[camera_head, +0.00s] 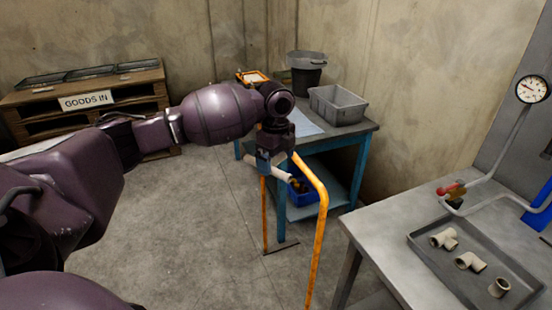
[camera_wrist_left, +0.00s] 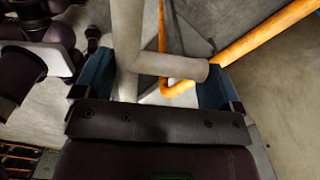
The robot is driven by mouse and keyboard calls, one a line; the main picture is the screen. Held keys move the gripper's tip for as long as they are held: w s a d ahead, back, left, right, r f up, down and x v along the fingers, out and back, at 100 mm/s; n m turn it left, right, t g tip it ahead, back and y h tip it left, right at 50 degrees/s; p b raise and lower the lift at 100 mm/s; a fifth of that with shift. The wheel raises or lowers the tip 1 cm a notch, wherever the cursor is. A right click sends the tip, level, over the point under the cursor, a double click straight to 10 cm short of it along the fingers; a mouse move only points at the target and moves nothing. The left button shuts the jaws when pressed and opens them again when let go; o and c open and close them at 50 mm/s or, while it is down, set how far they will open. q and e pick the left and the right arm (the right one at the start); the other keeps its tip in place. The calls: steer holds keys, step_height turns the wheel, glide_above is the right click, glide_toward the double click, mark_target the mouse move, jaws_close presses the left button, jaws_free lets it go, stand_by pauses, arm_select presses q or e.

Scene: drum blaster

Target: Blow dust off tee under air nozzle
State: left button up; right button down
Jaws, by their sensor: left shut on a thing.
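My left gripper (camera_head: 270,160) is in the middle of the head view, at the end of my purple arm, pointing down. It is shut on a pale tee (camera_head: 280,173), whose light tube sticks out below the fingers toward the right. In the left wrist view the tee (camera_wrist_left: 170,64) lies between the blue fingers of the left gripper (camera_wrist_left: 150,85). One tube runs up the picture and one reaches the right finger. A grey air pipe (camera_head: 487,172) with a red-handled valve (camera_head: 450,190) is at the right, well apart from the tee. My right gripper is not in view.
An orange rail (camera_head: 318,225) stands close beside the gripper. A metal workbench (camera_head: 385,240) at right bears a tray (camera_head: 425,258) of pale fittings. A blue-legged table (camera_head: 361,128) carries a grey bin (camera_head: 338,104); a blue crate (camera_head: 305,196) sits below. Floor at left is clear.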

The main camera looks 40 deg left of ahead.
arm_select(q)
steer(key=shift+f, duration=0.2)
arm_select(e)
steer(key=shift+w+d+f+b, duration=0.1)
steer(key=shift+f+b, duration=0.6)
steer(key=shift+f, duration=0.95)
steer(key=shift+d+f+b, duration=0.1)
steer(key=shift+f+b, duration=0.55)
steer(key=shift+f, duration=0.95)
arm_select(q)
steer(key=shift+g, duration=0.4)
step_height(320, 180, down, 6)
